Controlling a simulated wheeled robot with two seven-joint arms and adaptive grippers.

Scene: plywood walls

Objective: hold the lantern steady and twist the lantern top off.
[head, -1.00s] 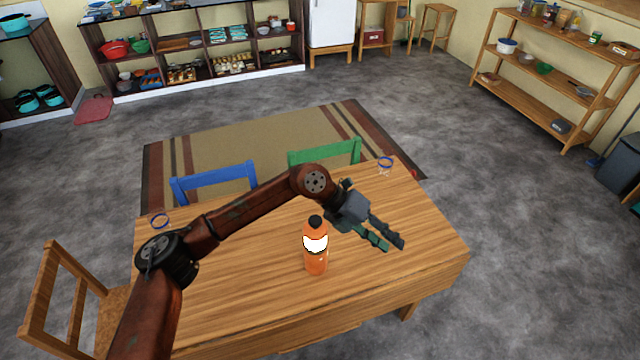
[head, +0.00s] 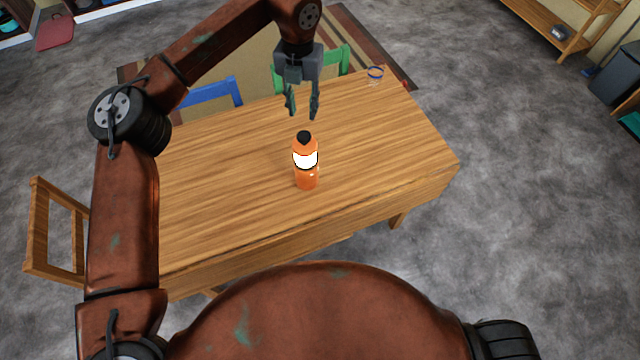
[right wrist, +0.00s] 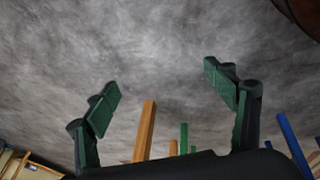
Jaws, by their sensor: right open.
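The lantern (head: 306,162) is an orange bottle-like body with a bright white band and a black top (head: 304,138). It stands upright on the wooden table in the head view. My left gripper (head: 302,116) points down just behind and above the black top, its two fingers apart with nothing between them. I cannot tell whether the fingertips touch the top, but a small gap seems to show. My right gripper (right wrist: 162,92) shows only in the right wrist view. Its green-padded fingers are wide apart and empty, with grey floor beyond them.
The table (head: 220,210) is mostly bare around the lantern. A blue-rimmed glass (head: 375,74) stands near its far right corner. A blue chair (head: 215,95) and a green chair (head: 340,60) stand behind it, and a wooden chair (head: 55,230) at its left.

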